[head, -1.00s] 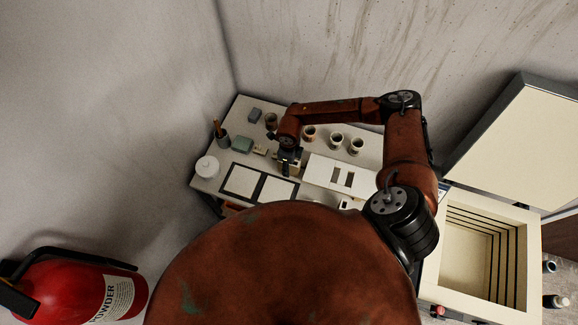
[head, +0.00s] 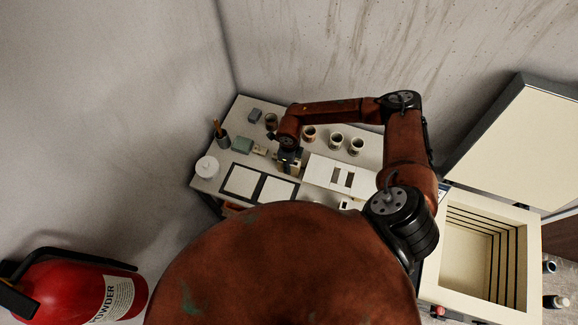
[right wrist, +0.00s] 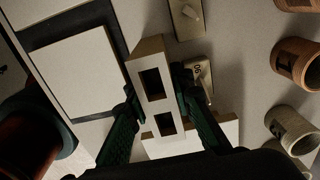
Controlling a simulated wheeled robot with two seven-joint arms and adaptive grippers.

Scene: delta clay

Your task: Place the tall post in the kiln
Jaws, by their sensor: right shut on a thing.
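My right gripper (head: 288,162) is low over the worktable, near the black-edged pale squares. In the right wrist view my right gripper (right wrist: 158,86) is shut on a cream block with two dark square openings, which I take as the tall post (right wrist: 158,104). One finger is on each side of it. Whether its lower end touches the table is unclear. The kiln (head: 534,265) stands at the right with its lid (head: 515,135) raised and its chamber open. No object shows inside the visible part of the chamber. My left gripper is out of view.
The worktable (head: 235,108) holds several cups (head: 336,140), a white jar (head: 207,167), a tool pot (head: 222,140) and a white slotted plate (head: 318,172). Small pale pieces (right wrist: 187,18) lie near the held post. A red extinguisher (head: 75,290) is at lower left.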

